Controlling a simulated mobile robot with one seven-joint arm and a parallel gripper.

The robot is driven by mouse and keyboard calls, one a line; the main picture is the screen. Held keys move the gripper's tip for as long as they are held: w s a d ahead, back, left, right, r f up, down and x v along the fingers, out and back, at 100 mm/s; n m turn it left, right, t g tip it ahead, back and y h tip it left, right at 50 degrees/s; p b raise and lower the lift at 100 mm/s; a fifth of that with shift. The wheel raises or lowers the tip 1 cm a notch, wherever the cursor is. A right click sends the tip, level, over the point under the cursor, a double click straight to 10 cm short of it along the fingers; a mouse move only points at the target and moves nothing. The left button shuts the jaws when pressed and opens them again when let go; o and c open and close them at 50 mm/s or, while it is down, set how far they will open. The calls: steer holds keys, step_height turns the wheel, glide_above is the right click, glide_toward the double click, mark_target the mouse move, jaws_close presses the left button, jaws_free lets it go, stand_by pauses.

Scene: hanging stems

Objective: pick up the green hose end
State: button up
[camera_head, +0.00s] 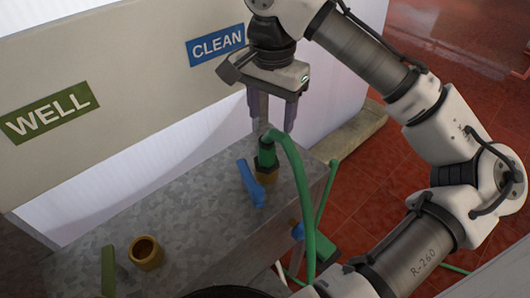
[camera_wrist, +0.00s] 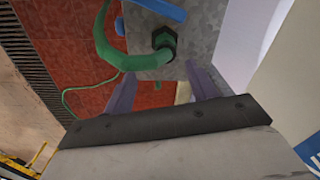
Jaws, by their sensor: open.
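In the wrist view the hose end (camera_wrist: 164,40) shows beyond the fingertips, with the hose curving left. My gripper (camera_head: 271,124) is open and empty, pointing down just above the hose end. Its two purple fingers also show in the wrist view (camera_wrist: 160,70), with a gap between them. I see no contact with the hose end.
A blue handle (camera_head: 251,183) lies beside the socket. An empty brass-coloured ring (camera_head: 146,253) and a green handle (camera_head: 108,270) are at the front left. Behind stands a panel with WELL (camera_head: 50,115) and CLEAN (camera_head: 216,45) signs. Red tiled floor (camera_head: 365,190) lies to the right.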

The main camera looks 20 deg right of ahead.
mark_target(267, 139)
step_height(267, 139, down, 5)
steer(key=shift+r, duration=0.1)
steer(key=shift+w+a+f+p, duration=0.1)
steer(key=shift+w+f, duration=0.05)
steer(key=shift+f, duration=0.75)
steer(key=shift+w+a+f+p, duration=0.1)
steer(key=shift+f, duration=0.75)
steer(key=shift+w+a+f+p, duration=0.1)
steer(key=shift+w+f, duration=0.05)
steer(key=shift+f, duration=0.75)
steer(key=shift+c, duration=0.5)
steer(key=c, duration=1)
